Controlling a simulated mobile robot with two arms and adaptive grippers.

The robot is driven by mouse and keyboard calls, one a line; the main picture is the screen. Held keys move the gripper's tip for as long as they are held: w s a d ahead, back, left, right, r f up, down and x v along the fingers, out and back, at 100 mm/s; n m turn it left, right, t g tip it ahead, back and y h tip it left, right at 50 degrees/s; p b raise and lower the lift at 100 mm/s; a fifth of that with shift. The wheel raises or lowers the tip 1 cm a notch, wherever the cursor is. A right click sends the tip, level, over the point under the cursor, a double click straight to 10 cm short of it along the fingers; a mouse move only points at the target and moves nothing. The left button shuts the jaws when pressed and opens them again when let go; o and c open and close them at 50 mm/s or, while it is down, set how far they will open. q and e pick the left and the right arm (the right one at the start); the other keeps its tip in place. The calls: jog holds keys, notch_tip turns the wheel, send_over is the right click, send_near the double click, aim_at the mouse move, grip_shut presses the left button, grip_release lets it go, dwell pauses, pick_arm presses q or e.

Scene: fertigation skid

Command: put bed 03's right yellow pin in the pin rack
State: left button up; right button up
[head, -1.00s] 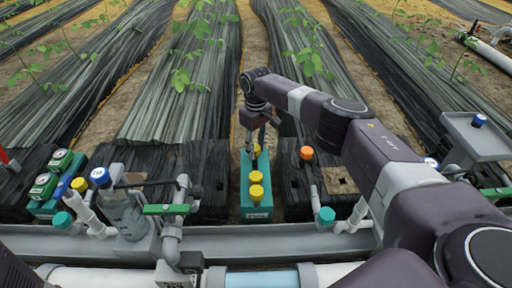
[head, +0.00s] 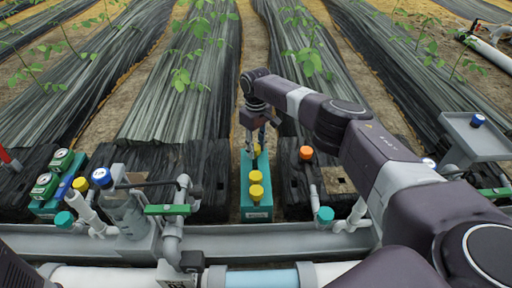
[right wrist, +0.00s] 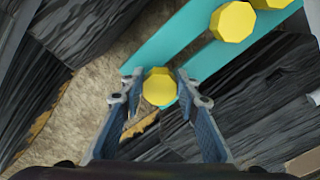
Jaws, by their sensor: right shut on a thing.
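My right gripper (head: 257,150) is over the far end of the teal pin rack (head: 257,213). In the right wrist view its fingertips (right wrist: 158,86) are shut on a yellow pin (right wrist: 159,88), whose faceted head shows between them. The teal rack (right wrist: 157,50) lies under and beside the held pin. I cannot tell whether the pin's lower end is seated in it. Two other yellow pins (head: 256,177) (head: 256,192) stand in the near part of the rack. My left gripper is not in view.
An orange-capped pipe (head: 306,153) stands just right of the rack. Pipes with a green handle (head: 167,209) are on the left, with green and blue-capped parts beyond. A grey tray (head: 478,137) is at the right. A grey channel (head: 300,240) runs along the front.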

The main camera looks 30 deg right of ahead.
jog(key=shift+f, duration=0.1)
jog(key=shift+f+b, duration=0.4)
jog(key=shift+f, duration=0.25)
jog(key=o, duration=1.2)
notch_tip(320, 180, up, 7)
jog(key=p, duration=0.7)
jog(key=shift+r+p, duration=0.1)
jog(key=shift+p, duration=0.2)
jog(key=shift+r, duration=0.25)
jog(key=shift+r+p, duration=0.25)
jog(key=shift+p, duration=0.25)
jog(key=shift+f, duration=0.1)
